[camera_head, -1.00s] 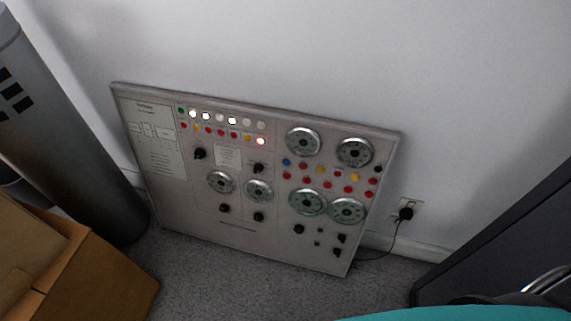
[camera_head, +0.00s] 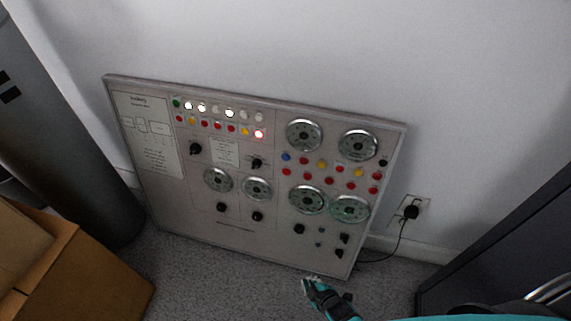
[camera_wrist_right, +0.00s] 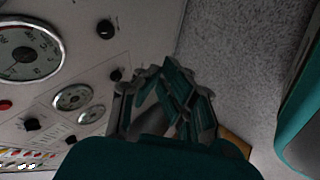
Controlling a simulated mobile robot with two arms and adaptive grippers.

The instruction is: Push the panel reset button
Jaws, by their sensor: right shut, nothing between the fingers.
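The control panel (camera_head: 235,239) leans against the wall, with rows of coloured buttons and lamps, dials and black knobs. A row of lamps at its upper left is partly lit white, and a red one (camera_head: 259,134) below glows. I cannot tell which button is the reset. My right gripper (camera_head: 312,284) is shut and empty, low in front of the panel's bottom right edge, apart from the buttons. In the right wrist view its teal and grey fingers (camera_wrist_right: 166,80) show with the panel (camera_wrist_right: 140,30) behind. My left gripper is not in view.
A cardboard box (camera_head: 85,265) and a grey metal cylinder (camera_head: 75,150) stand at the left. A dark cabinet (camera_head: 500,240) stands at the right. A black plug and cord (camera_head: 410,212) sit in the wall outlet. Carpet is clear before the panel.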

